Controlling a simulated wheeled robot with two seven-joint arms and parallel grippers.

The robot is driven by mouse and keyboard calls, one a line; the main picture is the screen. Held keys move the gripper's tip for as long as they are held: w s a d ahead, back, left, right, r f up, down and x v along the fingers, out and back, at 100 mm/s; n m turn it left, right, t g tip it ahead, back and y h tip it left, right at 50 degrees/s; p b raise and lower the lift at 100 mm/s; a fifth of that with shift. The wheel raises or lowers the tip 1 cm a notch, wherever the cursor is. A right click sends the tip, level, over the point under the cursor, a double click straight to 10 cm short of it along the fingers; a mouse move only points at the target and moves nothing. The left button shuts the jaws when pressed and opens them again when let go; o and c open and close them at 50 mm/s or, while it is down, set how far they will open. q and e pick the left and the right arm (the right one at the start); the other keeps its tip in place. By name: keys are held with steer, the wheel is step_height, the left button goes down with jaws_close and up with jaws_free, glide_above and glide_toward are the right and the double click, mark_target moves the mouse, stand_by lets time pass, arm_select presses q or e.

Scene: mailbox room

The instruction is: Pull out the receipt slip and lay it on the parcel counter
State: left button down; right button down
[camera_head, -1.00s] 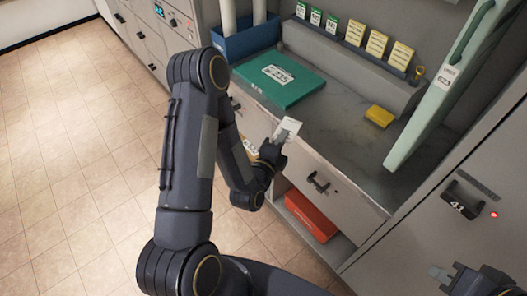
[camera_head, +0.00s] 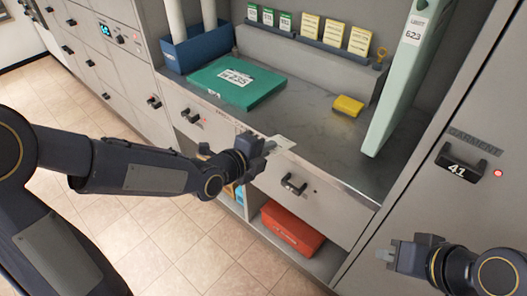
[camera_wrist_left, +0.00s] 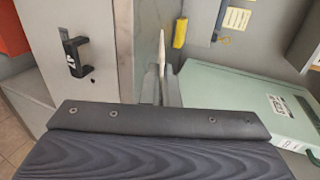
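The white receipt slip (camera_head: 284,142) is held at the tip of my left gripper (camera_head: 268,147), which reaches the counter's front edge from the left. In the left wrist view the slip (camera_wrist_left: 161,52) is seen nearly edge-on, standing between the two fingers (camera_wrist_left: 161,90). The parcel counter (camera_head: 315,115) is a dark grey top. The slip overlaps its front edge in the head view; I cannot tell whether it touches. My right gripper (camera_head: 387,254) is in front of the garment locker at lower right, apart from the slip; its finger gap is not clear.
A green parcel (camera_head: 238,82) lies on the counter's left, and a yellow block (camera_head: 347,106) sits at right centre. A tall pale-green box (camera_head: 398,85) leans at the right. A blue bin (camera_head: 200,50) stands behind. Bare counter lies between the green parcel and yellow block.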

mark_target(287, 141)
arm_select(q)
steer(key=x, duration=0.4)
steer(key=shift+w+d, duration=0.1)
steer(key=shift+d, duration=0.05)
steer(key=x, duration=0.4)
steer(key=shift+w+f+b, duration=0.1)
steer(key=shift+f+b, duration=0.15)
steer(key=shift+b, duration=0.15)
steer(key=shift+b+x, duration=0.8)
steer(key=shift+x, duration=0.7)
steer(key=shift+f, duration=0.1)
steer(key=c, duration=1.6)
jaws_free()
steer(key=s+a+b, duration=0.3)
steer(key=s+a, duration=0.2)
steer(key=s, duration=0.3)
steer(key=shift+a+b, duration=0.35)
steer(key=shift+a, duration=0.05)
